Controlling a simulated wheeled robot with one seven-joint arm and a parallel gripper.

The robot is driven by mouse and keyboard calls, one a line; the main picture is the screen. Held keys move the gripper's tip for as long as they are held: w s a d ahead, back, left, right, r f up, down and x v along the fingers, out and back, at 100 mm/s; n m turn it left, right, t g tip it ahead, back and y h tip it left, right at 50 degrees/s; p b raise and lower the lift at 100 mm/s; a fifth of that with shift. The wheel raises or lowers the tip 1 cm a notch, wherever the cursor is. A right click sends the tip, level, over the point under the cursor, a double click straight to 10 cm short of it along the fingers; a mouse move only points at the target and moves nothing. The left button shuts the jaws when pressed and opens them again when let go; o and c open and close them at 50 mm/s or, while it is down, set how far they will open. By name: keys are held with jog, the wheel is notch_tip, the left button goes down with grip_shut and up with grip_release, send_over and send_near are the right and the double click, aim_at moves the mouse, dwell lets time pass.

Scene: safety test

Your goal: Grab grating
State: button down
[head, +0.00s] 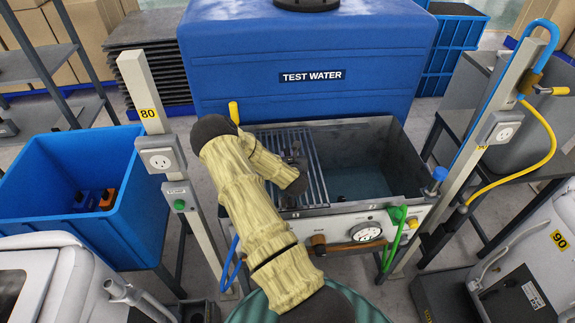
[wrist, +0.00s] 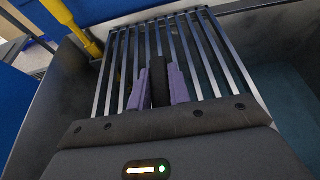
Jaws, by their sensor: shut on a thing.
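The metal grating (head: 318,165) lies over the left part of an open steel basin, with parallel bars and a frame. In the wrist view the grating (wrist: 204,60) fills the middle, with a dark block (wrist: 160,80) on it between my fingers. My gripper (wrist: 160,86) has purple-grey fingers closed around that dark part. In the head view my arm, in a tan sleeve, reaches over the basin's left side and hides part of the grating. I cannot tell whether the grating is lifted from the rim.
The basin (head: 400,150) is open on its right side, above a white panel with a gauge (head: 366,232). A blue "TEST WATER" tank (head: 310,102) stands behind it. Posts with outlets (head: 160,160) stand on both sides. A blue bin (head: 125,190) is at left.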

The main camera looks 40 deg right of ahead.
aim_at(287, 155)
jog(key=shift+w+r, duration=0.1)
jog(key=shift+r, duration=0.15)
notch_tip(287, 155, up, 10)
jog(key=shift+f+b, duration=0.15)
jog(key=shift+b, duration=0.3)
